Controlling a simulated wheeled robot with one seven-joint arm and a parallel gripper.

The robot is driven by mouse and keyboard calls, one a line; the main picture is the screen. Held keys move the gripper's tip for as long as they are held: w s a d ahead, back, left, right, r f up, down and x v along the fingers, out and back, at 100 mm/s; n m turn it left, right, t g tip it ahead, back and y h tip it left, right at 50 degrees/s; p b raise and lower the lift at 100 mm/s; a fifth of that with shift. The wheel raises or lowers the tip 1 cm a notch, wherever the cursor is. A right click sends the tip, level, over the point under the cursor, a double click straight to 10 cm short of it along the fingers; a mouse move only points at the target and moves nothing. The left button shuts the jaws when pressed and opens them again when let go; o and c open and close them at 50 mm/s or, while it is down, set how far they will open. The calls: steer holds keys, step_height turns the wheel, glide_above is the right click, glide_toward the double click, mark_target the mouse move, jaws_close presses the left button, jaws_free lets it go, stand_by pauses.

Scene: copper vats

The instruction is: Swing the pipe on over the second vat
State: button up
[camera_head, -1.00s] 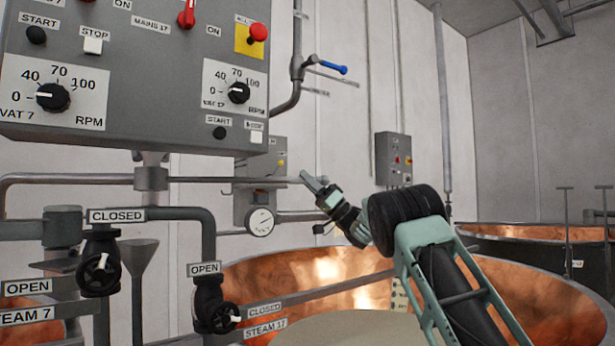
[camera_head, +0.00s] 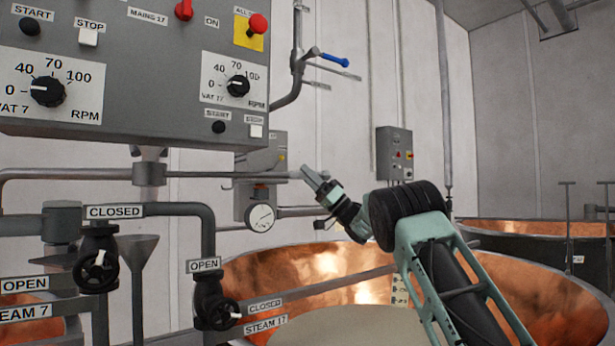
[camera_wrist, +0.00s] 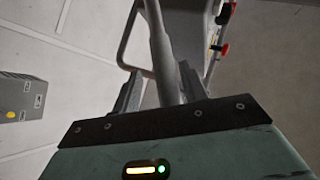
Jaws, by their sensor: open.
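A grey horizontal pipe (camera_head: 225,175) runs from a fitting (camera_head: 149,174) under the control box to the tip of my gripper (camera_head: 309,175). In the wrist view, a grey pipe (camera_wrist: 160,50) runs between the two fingers of my gripper (camera_wrist: 160,92). The fingers stand open on either side of it; whether either touches it I cannot tell. A copper-lined vat (camera_head: 335,262) lies below my arm, partly hidden by it. Another copper vat (camera_head: 530,233) stands farther back at the right. A bit of copper (camera_head: 32,306) shows at the lower left.
The control box (camera_head: 130,70) with knobs hangs at upper left. A gauge (camera_head: 261,216) and a small wall box (camera_head: 265,155) are close behind the pipe. Valves (camera_head: 98,257) and (camera_head: 217,305) stand lower left. A blue-handled valve (camera_head: 333,59) is above my gripper.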

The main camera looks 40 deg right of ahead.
steer(key=b+v, duration=0.2)
steer(key=v, duration=1.5)
